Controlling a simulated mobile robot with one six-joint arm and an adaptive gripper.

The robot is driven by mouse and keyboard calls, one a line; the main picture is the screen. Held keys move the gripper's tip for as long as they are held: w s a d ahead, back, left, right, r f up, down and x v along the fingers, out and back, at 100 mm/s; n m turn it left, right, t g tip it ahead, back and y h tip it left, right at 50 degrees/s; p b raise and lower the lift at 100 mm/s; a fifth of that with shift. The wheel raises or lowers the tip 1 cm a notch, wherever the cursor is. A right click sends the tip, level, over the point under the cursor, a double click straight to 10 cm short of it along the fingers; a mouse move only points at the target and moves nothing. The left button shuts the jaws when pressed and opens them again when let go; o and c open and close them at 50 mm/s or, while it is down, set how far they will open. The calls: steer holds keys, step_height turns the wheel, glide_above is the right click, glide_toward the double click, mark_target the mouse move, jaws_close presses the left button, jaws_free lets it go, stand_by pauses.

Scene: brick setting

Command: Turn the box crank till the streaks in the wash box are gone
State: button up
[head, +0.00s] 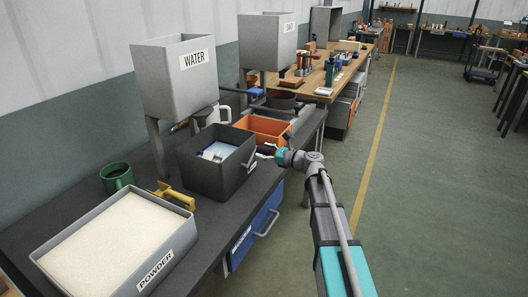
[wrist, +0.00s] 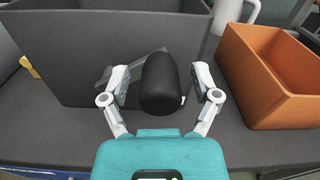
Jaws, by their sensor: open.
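The dark grey wash box (head: 240,180) stands on the bench, open at the top. Its contents look pale blue and white with some darker patches; streaks are too small to tell apart. In the wrist view the near wall of the wash box (wrist: 60,75) fills the upper left. The crank's black rounded handle (wrist: 160,85) sticks out toward me, with a grey crank arm (wrist: 122,62) behind it. My gripper (wrist: 161,72) is open, one finger on each side of the handle, with gaps showing. In the head view my gripper (head: 268,151) is at the box's right side.
An orange bin (head: 262,128) stands close right of the wash box; it also shows in the wrist view (wrist: 268,75). A WATER hopper (head: 170,85), a green mug (head: 117,177), a yellow clamp-like piece (head: 175,196) and a POWDER tray (head: 120,240) are nearby.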

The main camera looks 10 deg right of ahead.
jaws_close()
stand_by(0.4)
